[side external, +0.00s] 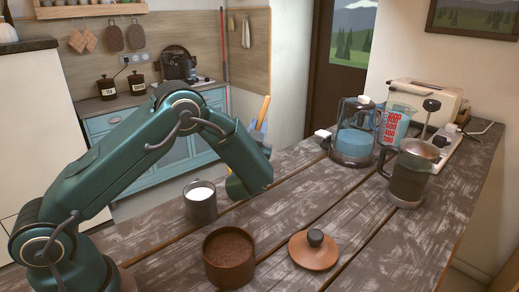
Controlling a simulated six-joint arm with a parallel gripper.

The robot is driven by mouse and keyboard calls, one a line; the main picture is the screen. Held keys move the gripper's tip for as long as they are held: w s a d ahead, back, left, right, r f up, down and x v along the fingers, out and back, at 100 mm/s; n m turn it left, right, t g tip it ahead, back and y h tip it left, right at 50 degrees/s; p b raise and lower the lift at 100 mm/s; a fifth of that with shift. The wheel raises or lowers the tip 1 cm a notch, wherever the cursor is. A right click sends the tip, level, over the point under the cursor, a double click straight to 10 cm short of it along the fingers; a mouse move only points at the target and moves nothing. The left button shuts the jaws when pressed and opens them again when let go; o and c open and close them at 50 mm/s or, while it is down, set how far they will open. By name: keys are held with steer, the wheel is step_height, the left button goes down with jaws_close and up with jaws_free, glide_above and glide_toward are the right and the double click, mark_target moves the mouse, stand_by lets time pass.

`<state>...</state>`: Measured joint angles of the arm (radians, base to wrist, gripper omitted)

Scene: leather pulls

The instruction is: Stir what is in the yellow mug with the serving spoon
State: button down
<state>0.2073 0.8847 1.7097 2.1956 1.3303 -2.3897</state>
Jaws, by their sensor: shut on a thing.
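A grey mug (201,207) with white contents stands upright on the table, left of my forearm. I see no yellow mug. Just behind my forearm an orange-yellow handle (264,109) rises at a slight tilt. It looks like the serving spoon's handle; its lower part is hidden. My gripper (259,130) is mostly hidden behind the forearm. It is shut on the handle, to the right of and above the grey mug, apart from it.
A brown pot (229,261) with dark contents and an orange-brown lid (314,255) are in front. A French press (408,178), blue-filled glass vessel (354,140), measuring jug (394,124) and toaster (427,100) stand back right. The middle right tabletop is clear.

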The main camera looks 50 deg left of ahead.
steer(key=shift+s+f, duration=0.3)
steer(key=shift+f, duration=0.35)
steer(key=shift+s+f, duration=0.25)
steer(key=shift+f, duration=0.35)
steer(key=shift+s+f, duration=0.3)
steer(key=shift+f, duration=0.35)
steer(key=shift+w, duration=0.15)
